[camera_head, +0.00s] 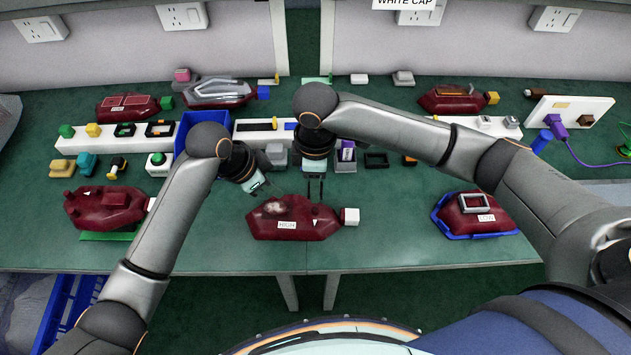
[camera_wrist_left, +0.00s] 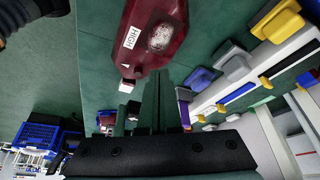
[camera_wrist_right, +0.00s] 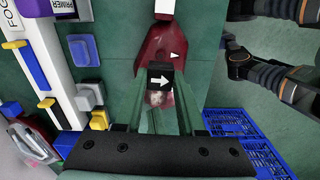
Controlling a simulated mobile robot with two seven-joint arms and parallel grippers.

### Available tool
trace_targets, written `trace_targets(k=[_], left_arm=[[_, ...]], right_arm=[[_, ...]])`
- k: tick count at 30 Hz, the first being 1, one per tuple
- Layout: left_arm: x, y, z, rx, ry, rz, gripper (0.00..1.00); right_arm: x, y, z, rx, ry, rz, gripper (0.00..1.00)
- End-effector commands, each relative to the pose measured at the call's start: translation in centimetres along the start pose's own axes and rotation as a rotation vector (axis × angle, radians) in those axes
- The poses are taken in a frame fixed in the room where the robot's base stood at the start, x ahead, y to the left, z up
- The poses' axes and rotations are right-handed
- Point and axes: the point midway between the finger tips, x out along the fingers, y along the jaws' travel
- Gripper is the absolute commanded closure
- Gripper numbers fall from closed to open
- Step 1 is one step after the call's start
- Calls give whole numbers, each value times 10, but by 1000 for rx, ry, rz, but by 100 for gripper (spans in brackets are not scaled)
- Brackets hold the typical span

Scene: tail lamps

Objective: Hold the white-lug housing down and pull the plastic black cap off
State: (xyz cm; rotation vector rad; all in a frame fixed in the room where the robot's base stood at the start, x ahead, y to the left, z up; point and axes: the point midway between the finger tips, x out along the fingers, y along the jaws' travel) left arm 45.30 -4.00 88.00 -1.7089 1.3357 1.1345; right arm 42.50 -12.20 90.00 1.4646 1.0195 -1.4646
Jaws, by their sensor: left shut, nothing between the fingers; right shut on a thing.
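The dark red white-lug housing (camera_head: 295,222), labelled HIGH, lies on the green table in front of me, its white lug (camera_head: 350,216) at the right end. It has a pale patch on top, also seen on the housing in the left wrist view (camera_wrist_left: 150,50). My right gripper (camera_head: 315,194) points down above its far side. In the right wrist view the black cap (camera_wrist_right: 159,77) with a white arrow is between the right fingers, in front of the housing (camera_wrist_right: 170,45). No cap shows on the housing in the left wrist view. My left gripper (camera_head: 266,191) is shut and empty, behind the housing's left part.
Another dark red housing with a white lug (camera_head: 105,207) lies at the left. A red housing in a blue tray (camera_head: 440,226) is at the right. More housings, a blue bin (camera_head: 186,128) and small coloured parts line the back. Table is clear beside the middle housing.

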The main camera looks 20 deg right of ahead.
Motion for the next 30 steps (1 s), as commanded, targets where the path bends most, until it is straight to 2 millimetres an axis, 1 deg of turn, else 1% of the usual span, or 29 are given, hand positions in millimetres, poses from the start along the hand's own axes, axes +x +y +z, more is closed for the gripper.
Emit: trace_targets(k=[3,12,16,20,24,30], left_arm=[[-4,0,-2,0,0,0,100],[-5,0,-2,1,0,0,100],[-14,-1,-2,2,2,-2,100],[-36,-1,-3,3,3,-5,100],[-68,-1,-3,3,3,-5,100],[-105,0,-2,3,1,-4,100]], right_arm=[[0,0,0,0,0,0,100],[0,0,0,0,0,0,100],[0,0,0,0,0,0,100],[0,0,0,0,0,0,100],[0,0,0,0,0,0,100],[0,0,0,0,0,0,100]])
